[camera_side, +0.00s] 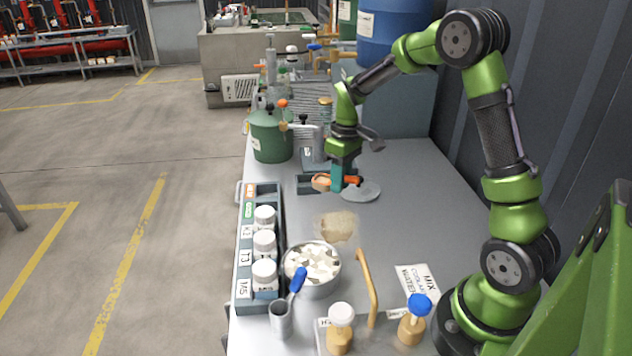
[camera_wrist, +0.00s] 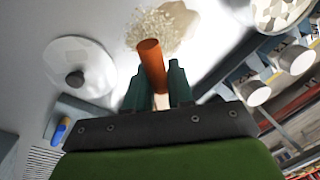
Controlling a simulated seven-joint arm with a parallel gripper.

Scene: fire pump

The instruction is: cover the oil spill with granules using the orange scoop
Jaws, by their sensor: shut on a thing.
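My gripper (camera_side: 338,182) is shut on the orange scoop (camera_side: 352,181), held above the table near its middle. In the wrist view, the orange handle (camera_wrist: 152,65) rises between the two dark fingers (camera_wrist: 158,92). The scoop's other end lies left of the fingers in the side view; what it holds is hard to tell. The oil spill (camera_side: 337,227) is a tan patch on the grey table, nearer the side camera than the gripper. In the wrist view, pale granules (camera_wrist: 150,24) show beside and partly over the brown spill (camera_wrist: 197,22); none of the gripper touches it.
A grey disc-like lid (camera_side: 362,191) lies beside the gripper. A metal bowl of pale chunks (camera_side: 313,285) and a rack of white-capped jars (camera_side: 246,295) stand nearer the side camera. A green vessel (camera_side: 270,140) stands behind left. Table right of the spill is clear.

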